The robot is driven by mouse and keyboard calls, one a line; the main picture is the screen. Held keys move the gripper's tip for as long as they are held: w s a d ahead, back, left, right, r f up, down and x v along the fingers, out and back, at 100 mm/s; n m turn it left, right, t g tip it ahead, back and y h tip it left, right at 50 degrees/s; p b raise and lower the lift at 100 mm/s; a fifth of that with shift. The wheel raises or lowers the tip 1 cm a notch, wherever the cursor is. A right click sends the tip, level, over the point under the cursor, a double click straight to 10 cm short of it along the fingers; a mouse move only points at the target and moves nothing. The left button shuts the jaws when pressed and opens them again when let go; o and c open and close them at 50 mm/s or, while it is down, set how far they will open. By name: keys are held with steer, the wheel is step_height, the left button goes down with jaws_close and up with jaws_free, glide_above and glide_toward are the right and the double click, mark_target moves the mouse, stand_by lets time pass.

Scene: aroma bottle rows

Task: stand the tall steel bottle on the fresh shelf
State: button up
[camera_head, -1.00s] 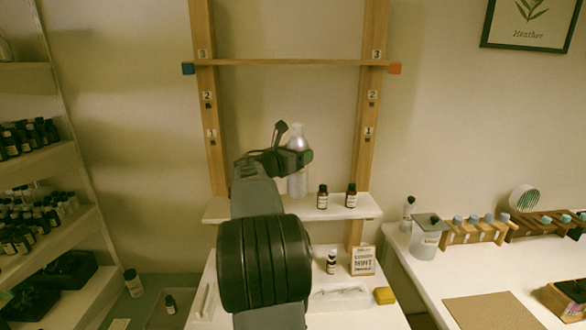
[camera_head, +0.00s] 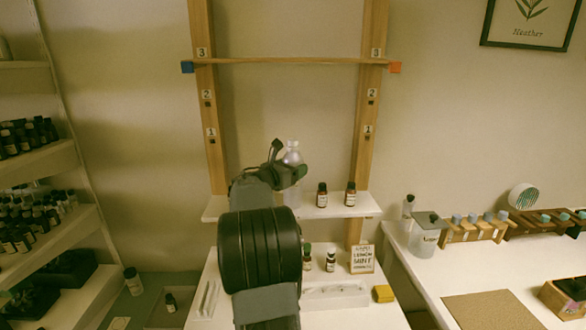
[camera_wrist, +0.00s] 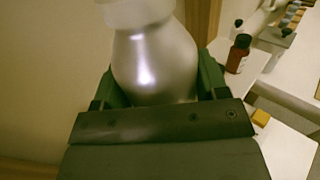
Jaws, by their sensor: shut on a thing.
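In the wrist view the silver bottle (camera_wrist: 152,65) fills the middle between the green fingers of my gripper (camera_wrist: 155,90).
Two small brown bottles (camera_head: 336,196) stand on the shelf's right half. A wooden rail (camera_head: 290,62) crosses the posts higher up. Small bottles, a sign (camera_head: 362,259) and a yellow block (camera_head: 383,293) are on the table below. A side table (camera_head: 440,275) is at right.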

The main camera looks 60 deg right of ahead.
steer(key=shift+f, duration=0.15)
steer(key=o, duration=1.3)
